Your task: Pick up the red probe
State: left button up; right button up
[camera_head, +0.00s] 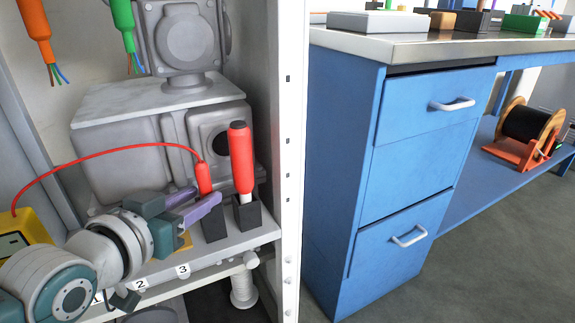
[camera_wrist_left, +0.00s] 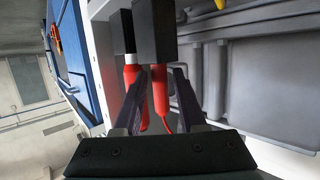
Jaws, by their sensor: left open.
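The red probe (camera_head: 204,179) stands upright in a black holder (camera_head: 214,225) on the shelf, with a red cable arching left to a yellow meter (camera_head: 38,230). My left gripper (camera_head: 206,195) is open at the probe's lower part, its purple fingers pointing towards it. In the left wrist view the probe (camera_wrist_left: 160,92) shows between the two open fingers (camera_wrist_left: 160,80); I cannot tell whether either touches it. The probe's tip is hidden in the holder. My right gripper is not in view.
A thicker red-handled tool (camera_head: 241,158) stands in another black holder close to the right of the probe. Grey housings (camera_head: 140,150) are behind. A white cabinet post (camera_head: 290,150) and a blue workbench (camera_head: 390,180) are to the right. Orange and green cables hang above.

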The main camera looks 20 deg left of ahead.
pick_arm(q)
jog(key=x, duration=0.2)
jog(key=shift+w+f+b, duration=0.1)
jog(key=shift+w+b, duration=0.3)
jog(key=shift+s, duration=0.1)
grip_shut()
dwell(1.0)
